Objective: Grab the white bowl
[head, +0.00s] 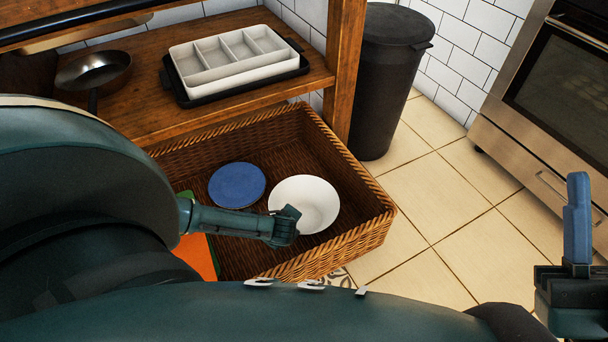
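The white bowl (312,198) lies in the wicker basket (352,238), at its right side, with its open side up. My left gripper (287,222) comes in from the left and its tip overlaps the bowl's lower left rim. Its fingers are seen from behind and are too small to tell whether they grip the rim or only sit beside it. My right gripper (577,215) is at the right edge of the view, above the floor and away from the bowl. One blue finger shows upright; its opening cannot be made out.
A blue plate (237,185) lies left of the bowl in the basket. Orange (196,254) and green items are partly hidden by my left arm. A wooden shelf holds a divided tray (232,58) and a pan (94,70). A dark bin (388,85) and an oven (552,100) stand right.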

